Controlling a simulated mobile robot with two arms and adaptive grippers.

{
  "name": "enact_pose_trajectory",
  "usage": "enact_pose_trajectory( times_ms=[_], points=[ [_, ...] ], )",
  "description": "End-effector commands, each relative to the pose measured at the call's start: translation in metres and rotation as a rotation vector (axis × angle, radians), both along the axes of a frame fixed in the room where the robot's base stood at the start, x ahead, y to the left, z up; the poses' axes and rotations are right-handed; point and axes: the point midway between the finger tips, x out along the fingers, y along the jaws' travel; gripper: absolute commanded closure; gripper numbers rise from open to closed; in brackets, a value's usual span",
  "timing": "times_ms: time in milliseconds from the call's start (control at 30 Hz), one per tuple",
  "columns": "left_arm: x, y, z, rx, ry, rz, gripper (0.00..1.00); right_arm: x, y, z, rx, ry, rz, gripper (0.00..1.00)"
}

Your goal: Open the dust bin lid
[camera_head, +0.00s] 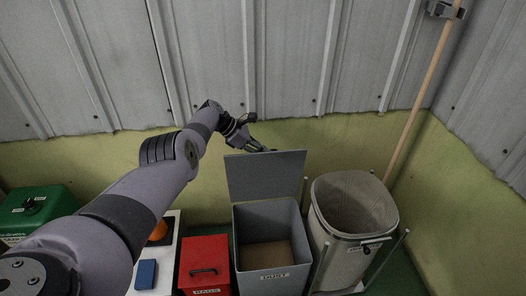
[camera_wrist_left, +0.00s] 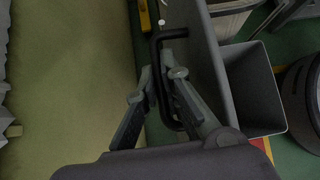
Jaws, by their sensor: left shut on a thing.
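The grey dust bin (camera_head: 272,285), labelled DUST, stands upright against the wall. Its flat grey lid (camera_head: 265,178) is swung up at the back, close to upright, and the empty-looking inside shows. My left gripper (camera_head: 262,147) is at the lid's top edge, on its far side. In the left wrist view, my left gripper (camera_wrist_left: 163,76) is shut on the black lid handle (camera_wrist_left: 172,34), which runs between its fingers. The lid's edge (camera_wrist_left: 207,60) and the bin's opening (camera_wrist_left: 255,90) lie to the right there. My right gripper is not in view.
A red box (camera_head: 204,252) labelled RAGS stands left of the bin. A tall light-grey open bin (camera_head: 335,258) stands close on the right. A green case (camera_head: 30,208) is at far left. A wooden pole (camera_head: 420,90) leans in the right corner. The corrugated wall is close behind.

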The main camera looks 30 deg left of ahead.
Motion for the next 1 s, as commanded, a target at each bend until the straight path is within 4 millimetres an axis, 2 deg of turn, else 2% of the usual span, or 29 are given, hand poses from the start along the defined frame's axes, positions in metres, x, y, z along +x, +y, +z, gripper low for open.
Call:
enact_pose_trajectory(
  times_ms=[33,67,200,600,1000],
  points=[
    [0.0,0.0,0.0,0.0,0.0,0.003,1.0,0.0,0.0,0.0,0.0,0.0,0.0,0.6],
    [0.0,0.0,0.0,0.0,0.0,0.003,0.91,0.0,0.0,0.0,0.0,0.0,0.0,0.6],
    [0.0,0.0,0.0,0.0,-0.001,0.002,0.83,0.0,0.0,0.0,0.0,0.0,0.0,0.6],
    [0.0,0.002,0.001,0.001,-0.001,0.001,0.83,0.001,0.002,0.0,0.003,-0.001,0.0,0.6],
    [-0.011,0.019,0.021,0.003,-0.002,0.001,0.83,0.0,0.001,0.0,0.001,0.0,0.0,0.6]
  ],
)
